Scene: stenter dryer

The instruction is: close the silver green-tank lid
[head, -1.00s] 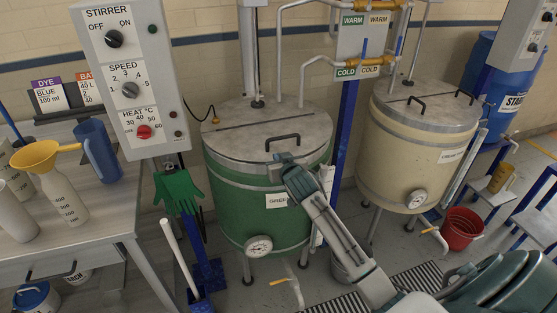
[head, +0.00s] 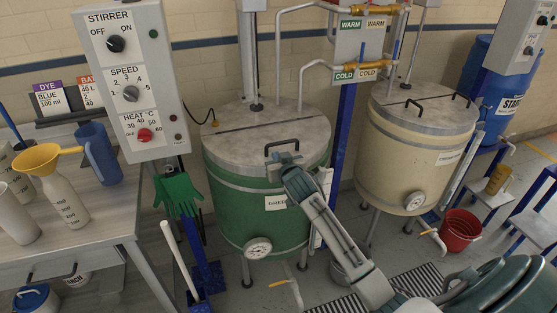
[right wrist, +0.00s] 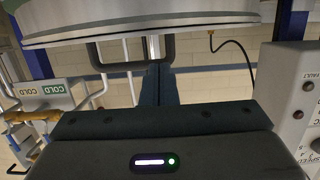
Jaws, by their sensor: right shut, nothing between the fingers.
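The green tank (head: 252,217) stands in the middle of the head view. Its silver lid (head: 245,148) lies flat or nearly flat on top, with a dark loop handle (head: 282,147) at its front right. My right gripper (head: 286,160) is at the front of this handle, shut and empty. In the right wrist view, which is upside down, the shut fingers (right wrist: 157,82) overlap the handle (right wrist: 105,66) and point toward the lid's rim (right wrist: 140,32). I cannot tell whether they touch it. My left gripper is out of view.
A cream tank (head: 413,150) stands to the right, with warm and cold pipes (head: 355,68) between the tanks. The stirrer control box (head: 130,85) and a table (head: 105,215) with jugs are at left. A red bucket (head: 461,227) is on the floor at right.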

